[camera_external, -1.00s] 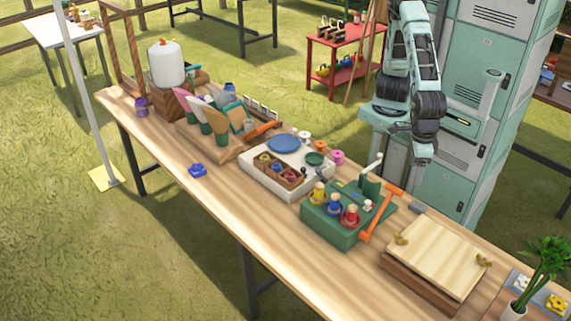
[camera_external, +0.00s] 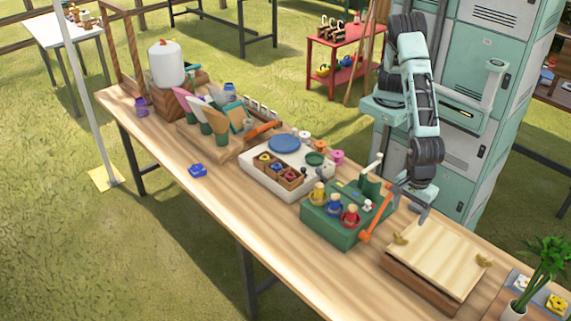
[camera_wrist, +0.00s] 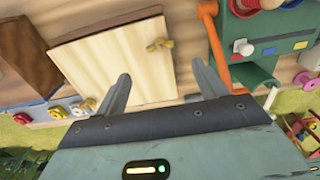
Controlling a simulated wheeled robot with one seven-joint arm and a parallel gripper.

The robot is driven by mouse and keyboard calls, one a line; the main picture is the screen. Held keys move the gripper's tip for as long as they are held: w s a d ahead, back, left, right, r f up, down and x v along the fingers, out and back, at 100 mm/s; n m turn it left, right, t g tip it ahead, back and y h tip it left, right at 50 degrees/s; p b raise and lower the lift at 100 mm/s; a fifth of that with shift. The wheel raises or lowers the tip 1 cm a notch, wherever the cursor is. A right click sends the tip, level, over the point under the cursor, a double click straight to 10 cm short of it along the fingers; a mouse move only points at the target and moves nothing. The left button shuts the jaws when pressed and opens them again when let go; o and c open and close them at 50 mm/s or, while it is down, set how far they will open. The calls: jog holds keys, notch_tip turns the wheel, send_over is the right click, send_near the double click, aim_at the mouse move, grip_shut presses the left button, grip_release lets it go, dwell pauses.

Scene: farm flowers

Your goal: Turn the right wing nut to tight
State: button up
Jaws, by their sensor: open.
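The wooden press board (camera_external: 440,258) lies on the workbench, with a brass wing nut on its left edge (camera_external: 401,238) and a second wing nut near its right corner (camera_external: 484,260). In the wrist view one wing nut (camera_wrist: 159,45) shows on the pale board (camera_wrist: 105,55), on the side toward the green box. The other wing nut cannot be made out there. My gripper (camera_external: 415,208) is open and empty above the board's back left edge. In the wrist view its two fingers (camera_wrist: 162,85) are spread wide, apart from the visible wing nut, which appears beyond and between them.
A potted plant (camera_external: 545,262) and a flower plate (camera_external: 540,290) are to the right. A white tray (camera_external: 262,183) sits farther left. The bench front is clear.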

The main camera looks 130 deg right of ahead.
aim_at(401, 236)
notch_tip(401, 236, down, 10)
jog(key=shift+r+p, duration=0.1)
jog(key=shift+p, duration=0.7)
jog(key=c, duration=1)
